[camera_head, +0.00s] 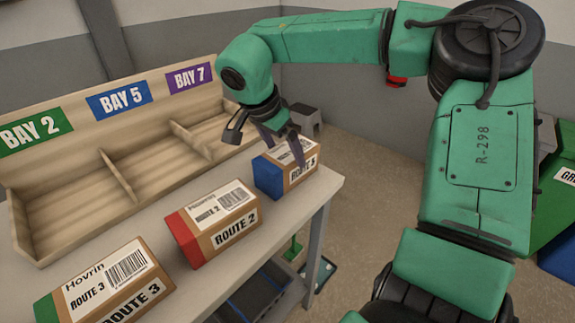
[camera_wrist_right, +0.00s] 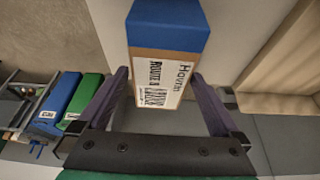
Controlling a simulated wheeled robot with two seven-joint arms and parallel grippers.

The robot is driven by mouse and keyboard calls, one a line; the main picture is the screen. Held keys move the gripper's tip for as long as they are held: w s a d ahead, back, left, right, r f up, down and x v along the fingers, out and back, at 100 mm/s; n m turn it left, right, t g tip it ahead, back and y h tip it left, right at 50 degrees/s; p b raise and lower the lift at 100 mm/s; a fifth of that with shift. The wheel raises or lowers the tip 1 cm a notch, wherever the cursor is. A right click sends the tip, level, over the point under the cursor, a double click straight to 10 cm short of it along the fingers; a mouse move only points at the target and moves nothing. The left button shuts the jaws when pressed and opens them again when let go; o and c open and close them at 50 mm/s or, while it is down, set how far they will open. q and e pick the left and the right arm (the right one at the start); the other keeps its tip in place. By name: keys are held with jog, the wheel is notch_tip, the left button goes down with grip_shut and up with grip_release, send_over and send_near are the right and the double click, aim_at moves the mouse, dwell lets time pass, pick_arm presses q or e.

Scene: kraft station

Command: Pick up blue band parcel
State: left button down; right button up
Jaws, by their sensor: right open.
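The blue band parcel (camera_head: 268,176) is a brown box with a blue end and a white label reading Route 5, standing at the table's far right end. My right gripper (camera_head: 284,146) is over it, pointing down, with its purple fingers open and reaching to the box's upper part. In the right wrist view the parcel (camera_wrist_right: 168,32) shows its blue end at the top and its label between the fingers of my right gripper (camera_wrist_right: 160,80). A gap shows on each side, and the fingers are not closed on it. My left gripper is not in view.
A red-ended parcel (camera_head: 185,240) and a green-ended parcel (camera_head: 45,308) stand nearer on the table (camera_head: 322,188). A wooden rack (camera_head: 133,128) marked Bay 2, Bay 5 and Bay 7 stands behind; its visible compartments are empty. Blue and green bins (camera_wrist_right: 52,105) show in the right wrist view.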

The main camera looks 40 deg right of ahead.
jog(key=x, duration=0.6)
jog(key=shift+d+r, duration=0.1)
jog(key=shift+d, duration=0.05)
jog(key=shift+w+r, duration=0.1)
jog(key=c, duration=1.5)
jog(key=shift+o, duration=0.2)
jog(key=shift+r, duration=0.15)
